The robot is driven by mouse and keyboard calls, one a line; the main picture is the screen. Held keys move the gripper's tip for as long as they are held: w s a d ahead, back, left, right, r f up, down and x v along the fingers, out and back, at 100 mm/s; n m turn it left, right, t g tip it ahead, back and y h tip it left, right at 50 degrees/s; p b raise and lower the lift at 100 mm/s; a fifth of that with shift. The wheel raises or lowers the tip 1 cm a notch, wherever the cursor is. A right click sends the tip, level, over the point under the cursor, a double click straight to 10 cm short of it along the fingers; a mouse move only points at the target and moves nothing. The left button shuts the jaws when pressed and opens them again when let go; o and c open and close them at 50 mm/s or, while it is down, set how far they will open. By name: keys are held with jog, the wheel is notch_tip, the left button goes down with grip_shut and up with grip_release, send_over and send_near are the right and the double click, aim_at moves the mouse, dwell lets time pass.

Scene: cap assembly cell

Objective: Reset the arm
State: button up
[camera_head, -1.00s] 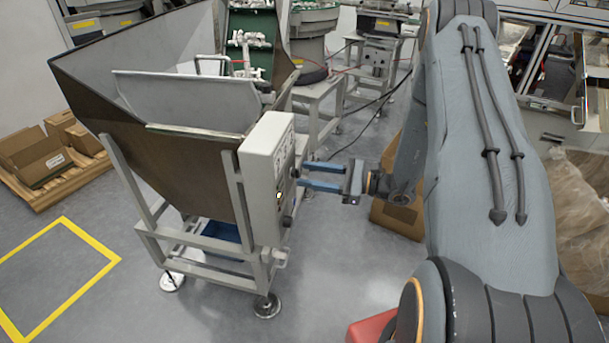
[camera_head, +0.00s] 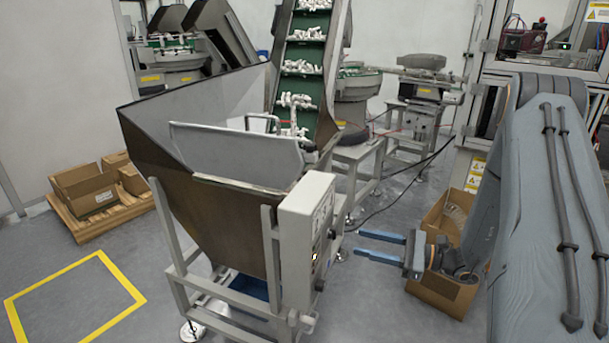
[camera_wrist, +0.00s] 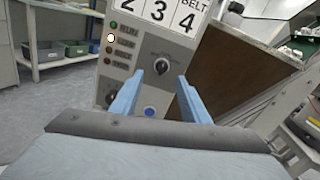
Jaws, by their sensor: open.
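My gripper (camera_head: 381,247) has two blue fingers, held apart with nothing between them. In the head view it is to the right of the hopper's grey control box (camera_head: 305,233), and its fingers point left toward it. In the wrist view the open fingers (camera_wrist: 159,100) point at the control panel (camera_wrist: 150,55), which has a black rotary knob (camera_wrist: 162,66), a column of small indicator buttons with one lit white, and a blue button (camera_wrist: 150,112) low between the fingers. I cannot tell the exact gap to the panel.
The metal hopper (camera_head: 200,205) stands left of my arm on a grey frame. A cardboard box (camera_head: 440,290) sits on the floor beside my gripper. A green conveyor (camera_head: 303,60) holds white parts. A yellow floor square (camera_head: 75,290) at left is empty.

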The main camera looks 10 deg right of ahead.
jog(key=s+a+r+n+g+h, duration=0.3)
jog(key=s+a+n+g, duration=0.55)
jog(key=s+a, duration=0.2)
jog(key=s+d+r+n+h, duration=0.2)
jog(key=s+r+n+h, duration=0.3)
jog(key=s+n+h, duration=0.4)
jog(key=shift+s+d+r+n+h, duration=0.15)
jog(key=shift+s+r+n+h, duration=0.1)
jog(key=shift+n+h, duration=1.75)
